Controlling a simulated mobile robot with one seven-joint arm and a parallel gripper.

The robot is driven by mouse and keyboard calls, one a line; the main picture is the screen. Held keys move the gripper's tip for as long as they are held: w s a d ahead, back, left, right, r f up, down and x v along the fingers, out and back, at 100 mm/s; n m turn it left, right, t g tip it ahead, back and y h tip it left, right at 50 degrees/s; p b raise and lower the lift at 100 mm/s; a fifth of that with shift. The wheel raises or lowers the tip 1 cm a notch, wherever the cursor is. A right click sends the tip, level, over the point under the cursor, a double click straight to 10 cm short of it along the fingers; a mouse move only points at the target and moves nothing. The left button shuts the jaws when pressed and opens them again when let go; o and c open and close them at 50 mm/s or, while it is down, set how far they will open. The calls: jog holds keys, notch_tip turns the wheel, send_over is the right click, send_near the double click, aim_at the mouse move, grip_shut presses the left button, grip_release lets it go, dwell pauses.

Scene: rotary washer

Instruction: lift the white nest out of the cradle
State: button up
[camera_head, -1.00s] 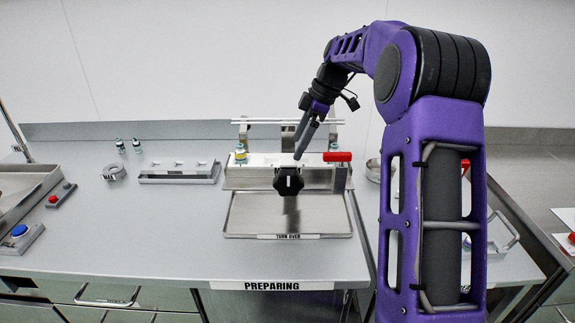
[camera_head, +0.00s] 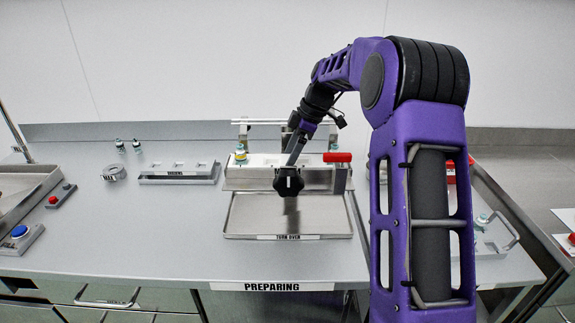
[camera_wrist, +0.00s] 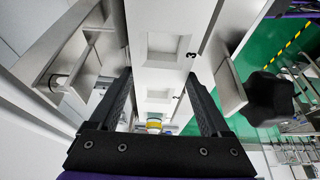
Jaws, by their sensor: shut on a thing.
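The white nest (camera_head: 265,158) lies in the metal cradle (camera_head: 235,182), behind the black knob (camera_head: 289,181). In the wrist view the nest (camera_wrist: 150,76) is a white bar with square recesses and a printed 3, running between my fingers. My gripper (camera_head: 291,160) reaches down to the nest near its middle. In the wrist view my gripper (camera_wrist: 158,75) has one finger on each side of the nest and is shut on it. A vial with a yellow band (camera_head: 240,153) stands at the nest's left end. I cannot tell whether the nest is lifted at all.
Thin rails (camera_head: 260,121) run behind the cradle. A steel tray (camera_head: 260,215) lies in front.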

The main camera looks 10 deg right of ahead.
jog(key=c, duration=0.5)
jog(key=shift+r, duration=0.15)
